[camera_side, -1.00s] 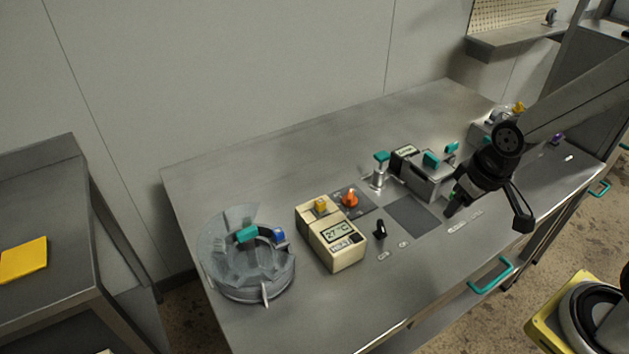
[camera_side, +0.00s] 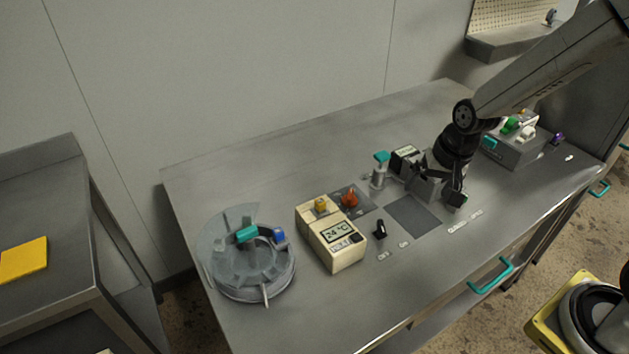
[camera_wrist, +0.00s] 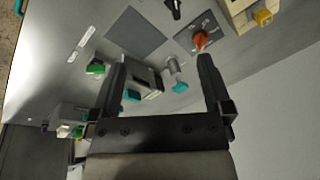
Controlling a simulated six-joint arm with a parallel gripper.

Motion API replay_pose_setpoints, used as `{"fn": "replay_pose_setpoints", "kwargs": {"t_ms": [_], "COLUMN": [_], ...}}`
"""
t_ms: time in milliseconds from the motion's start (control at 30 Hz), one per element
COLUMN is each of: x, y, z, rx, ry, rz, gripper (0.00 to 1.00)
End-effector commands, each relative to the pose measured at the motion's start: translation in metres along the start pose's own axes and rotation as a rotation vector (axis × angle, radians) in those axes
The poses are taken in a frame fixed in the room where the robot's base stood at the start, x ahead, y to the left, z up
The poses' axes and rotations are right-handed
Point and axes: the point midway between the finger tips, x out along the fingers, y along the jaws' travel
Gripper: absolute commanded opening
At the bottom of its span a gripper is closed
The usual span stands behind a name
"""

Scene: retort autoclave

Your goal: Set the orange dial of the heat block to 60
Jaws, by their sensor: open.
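The orange dial (camera_side: 350,198) sits on a dark square plate (camera_side: 362,207) beside the heat block (camera_side: 336,240), a cream box with a yellow knob (camera_side: 321,206) and a display reading 24 °C. In the wrist view the orange dial (camera_wrist: 200,40) is at the upper right, on its marked plate, near the tip of one finger in the picture but beyond it. My gripper (camera_side: 436,185) is over the grey device right of the teal-topped post, apart from the dial. In the wrist view my gripper (camera_wrist: 162,75) is open with nothing between its fingers.
A teal-topped post (camera_side: 380,170) and a grey device (camera_side: 424,185) stand right of the dial. A black switch (camera_side: 380,229) is in front. A clear round vessel (camera_side: 247,260) stands at the left. A grey box with a green knob (camera_side: 515,145) is at the right.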

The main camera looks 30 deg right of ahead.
Motion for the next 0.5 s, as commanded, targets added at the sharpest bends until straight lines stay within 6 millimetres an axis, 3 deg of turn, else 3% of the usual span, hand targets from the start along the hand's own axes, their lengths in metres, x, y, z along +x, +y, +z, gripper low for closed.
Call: {"fn": "replay_pose_setpoints", "kwargs": {"t_ms": [500], "x": [0.081], "y": [-0.056], "z": [-0.09], "rx": [1.068], "ry": [-0.113], "rz": [-0.07], "gripper": [1.0]}}
